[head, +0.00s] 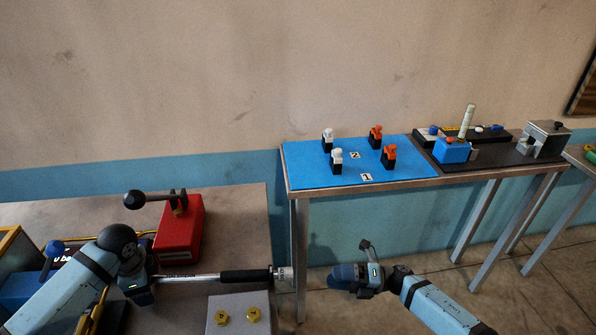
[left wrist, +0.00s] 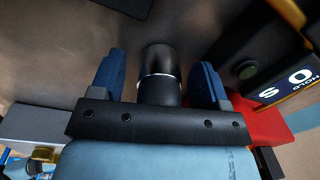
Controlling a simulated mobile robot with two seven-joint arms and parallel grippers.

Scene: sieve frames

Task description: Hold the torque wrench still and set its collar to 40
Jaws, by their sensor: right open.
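The torque wrench (head: 190,277) lies roughly level, with a silver shaft, a black grip (head: 246,275) and a pale collar (head: 281,272) at its right end. Its marks are too small to read. My left gripper (head: 141,288) is at the shaft's left end and hides the wrench's head. In the left wrist view its blue fingers stand apart, with gaps beside a dark cylinder (left wrist: 160,75) between them. I cannot tell which part this is. My right gripper (head: 338,276) is open and empty, right of the collar and apart from it.
A red block (head: 180,232) with a black-knobbed lever stands behind the wrench. A grey block (head: 240,312) with two brass pieces lies in front. A display (left wrist: 295,82) shows in the left wrist view.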

